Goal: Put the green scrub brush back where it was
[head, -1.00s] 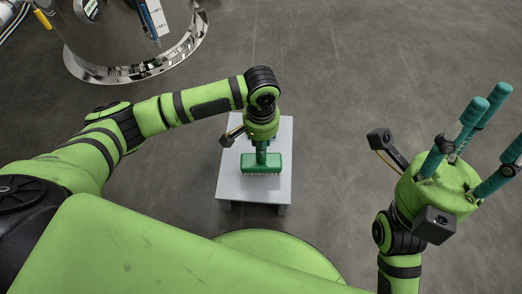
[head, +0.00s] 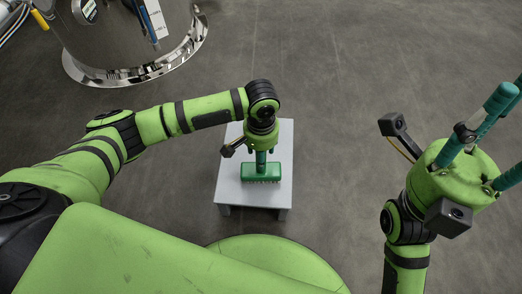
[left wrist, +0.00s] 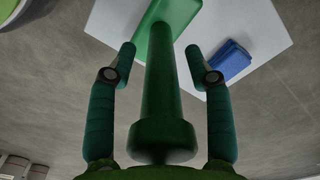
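The green scrub brush (head: 261,173) stands upright over the small pale table (head: 235,195), head and bristles down, apparently resting on its top. Its handle points up to my left gripper (head: 262,148), directly above. In the left wrist view the brush handle (left wrist: 163,85) runs between the two fingers of my left gripper (left wrist: 161,57), with a visible gap on each side. That gripper is open around the handle. My right gripper (head: 497,135) is raised at the right, empty, its teal fingers spread and partly cut off by the frame edge.
A blue block-like object (left wrist: 230,62) lies on the table beside the brush in the left wrist view; my arm hides it in the head view. A shiny metal tank (head: 125,40) stands at the upper left. The grey floor (head: 370,70) around the table is clear.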

